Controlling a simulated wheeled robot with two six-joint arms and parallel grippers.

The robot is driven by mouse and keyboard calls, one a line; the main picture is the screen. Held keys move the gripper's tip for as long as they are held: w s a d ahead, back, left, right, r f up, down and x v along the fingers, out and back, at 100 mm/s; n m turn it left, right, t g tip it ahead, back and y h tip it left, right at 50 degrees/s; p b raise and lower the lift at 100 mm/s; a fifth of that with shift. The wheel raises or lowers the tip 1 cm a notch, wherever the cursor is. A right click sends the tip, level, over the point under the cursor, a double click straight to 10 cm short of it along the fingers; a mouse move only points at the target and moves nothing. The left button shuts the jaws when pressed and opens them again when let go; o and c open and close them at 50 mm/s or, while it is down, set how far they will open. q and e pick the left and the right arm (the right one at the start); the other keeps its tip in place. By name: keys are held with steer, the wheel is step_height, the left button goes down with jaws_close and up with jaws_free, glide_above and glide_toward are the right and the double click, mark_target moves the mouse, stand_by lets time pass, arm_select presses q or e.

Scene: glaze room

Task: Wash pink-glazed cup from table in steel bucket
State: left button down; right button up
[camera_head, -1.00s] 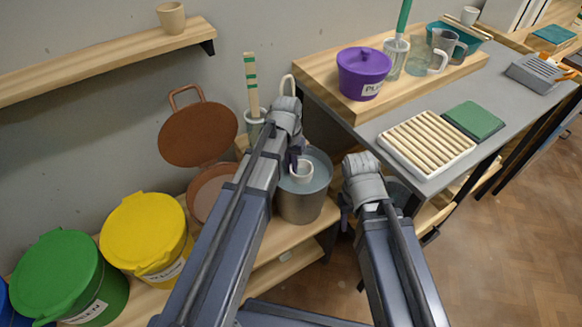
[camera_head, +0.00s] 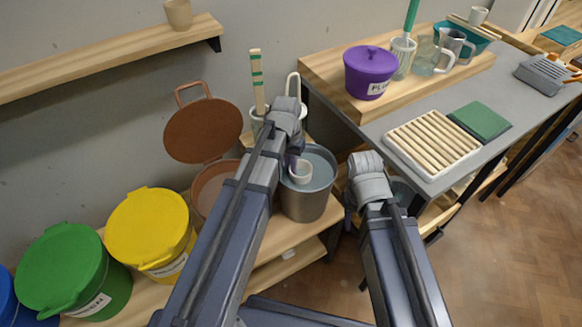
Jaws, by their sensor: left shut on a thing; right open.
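A small pale cup (camera_head: 301,174) is held by my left gripper (camera_head: 294,158) at the mouth of the steel bucket (camera_head: 306,207). Its colour looks off-white, with no clear pink showing. The cup is inside the bucket's rim outline, over or at the grey-blue water surface; I cannot tell how deep it sits. My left gripper is shut on the cup, and the fingers are partly hidden by the wrist. The bucket stands upright on the low wooden shelf. My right gripper (camera_head: 348,218) is open and empty, right of the bucket and beside the table's edge.
The grey table (camera_head: 400,118) at right holds a slatted rack (camera_head: 433,143), a green pad (camera_head: 480,120) and a purple lidded pot (camera_head: 369,72). A brown lidded container (camera_head: 214,190), yellow tub (camera_head: 150,230) and green tub (camera_head: 73,272) stand left of the bucket. A beige cup (camera_head: 178,14) sits on the wall shelf.

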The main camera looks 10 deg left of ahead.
arm_select(q)
steer(key=shift+w+d, duration=0.65)
step_height(320, 180, up, 6)
steer(key=p, duration=0.6)
steer(key=shift+r, duration=0.2)
stand_by(2.3)
step_height(320, 180, up, 5)
steer(key=p, duration=0.5)
steer(key=shift+r+p, duration=0.15)
steer(key=shift+p, duration=0.2)
